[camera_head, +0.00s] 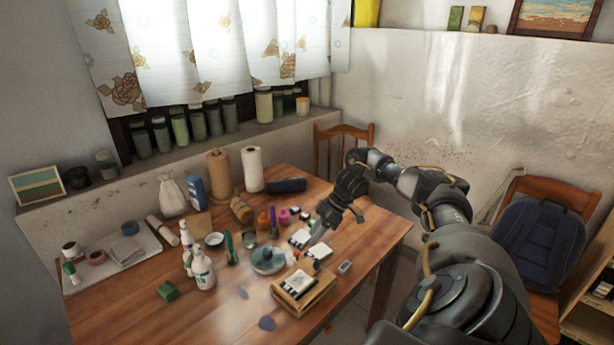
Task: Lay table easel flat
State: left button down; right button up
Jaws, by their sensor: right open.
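What looks like the small table easel (318,291) is a light wooden frame near the table's front right edge. Pale panels with dark markings lie on it, and its board looks slightly tilted; I cannot tell how far it is folded. My right gripper (319,234) reaches in from the right, above the table and behind the easel. It is open, pointing down and to the left, apart from the easel. Whether it touches the small items below it is unclear. My left gripper is not in view.
A chair with a blue backpack (538,245) stands right.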

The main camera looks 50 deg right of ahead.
jog(key=v, duration=0.3)
jog(key=shift+d+r, duration=0.15)
jog(key=shift+r, duration=0.05)
dwell(0.4)
